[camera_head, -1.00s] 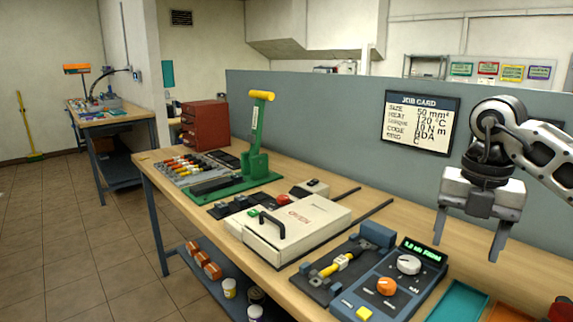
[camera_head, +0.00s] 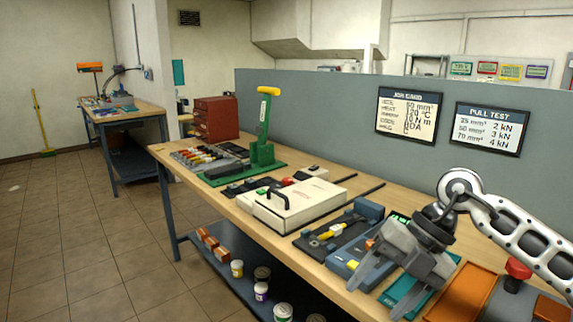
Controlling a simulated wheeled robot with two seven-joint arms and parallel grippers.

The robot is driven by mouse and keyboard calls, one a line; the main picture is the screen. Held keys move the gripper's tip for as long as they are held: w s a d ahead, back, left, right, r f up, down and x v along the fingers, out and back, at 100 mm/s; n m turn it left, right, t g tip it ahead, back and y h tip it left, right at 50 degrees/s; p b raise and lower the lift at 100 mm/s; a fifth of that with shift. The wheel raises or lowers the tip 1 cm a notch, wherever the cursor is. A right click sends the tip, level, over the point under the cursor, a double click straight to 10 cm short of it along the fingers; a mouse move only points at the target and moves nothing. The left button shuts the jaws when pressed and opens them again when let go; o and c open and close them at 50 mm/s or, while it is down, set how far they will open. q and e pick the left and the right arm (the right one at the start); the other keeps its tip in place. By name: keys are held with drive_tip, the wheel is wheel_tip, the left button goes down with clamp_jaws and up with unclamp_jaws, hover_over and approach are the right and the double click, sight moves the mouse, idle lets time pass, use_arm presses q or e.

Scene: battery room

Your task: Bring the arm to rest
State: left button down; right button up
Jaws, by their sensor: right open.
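My right gripper (camera_head: 392,285) is open, with its two fingers spread and nothing visible between them. It hangs over the right part of the workbench, in front of the blue test device (camera_head: 350,262) and above the teal tray (camera_head: 403,300). Its arm comes in from the right edge. It hides part of the device's panel and part of the teal tray. I cannot tell whether the fingertips touch anything. My left gripper is not in view.
An orange tray (camera_head: 466,292) and a red knob (camera_head: 517,268) lie right of the gripper. A white oven case (camera_head: 299,205) and a green lever press (camera_head: 263,150) stand farther left on the workbench (camera_head: 372,205). A grey partition (camera_head: 330,130) rises behind.

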drive_tip(key=s+a+r+m+t+y, duration=0.1)
drive_tip(key=s+a+m+t+y, duration=0.2)
drive_tip(key=a+y, duration=0.4)
drive_tip(key=s+a+m+t+y, duration=0.1)
drive_tip(key=a+m+t+y, duration=0.25)
drive_tip(key=a+y, duration=0.4)
drive_tip(key=d+f+m+t+h, duration=0.9)
drive_tip(key=f+m+t+h, duration=0.25)
drive_tip(key=m, duration=0.65)
drive_tip(key=s+d+f+m+g+h, duration=0.2)
drive_tip(key=s+f+m+g+h, duration=0.1)
drive_tip(key=s+f, duration=0.3)
drive_tip(key=s+d+f+m+g+h, duration=0.3)
drive_tip(key=s+f, duration=0.3)
drive_tip(key=f, duration=0.4)
drive_tip(key=shift+d, duration=0.25)
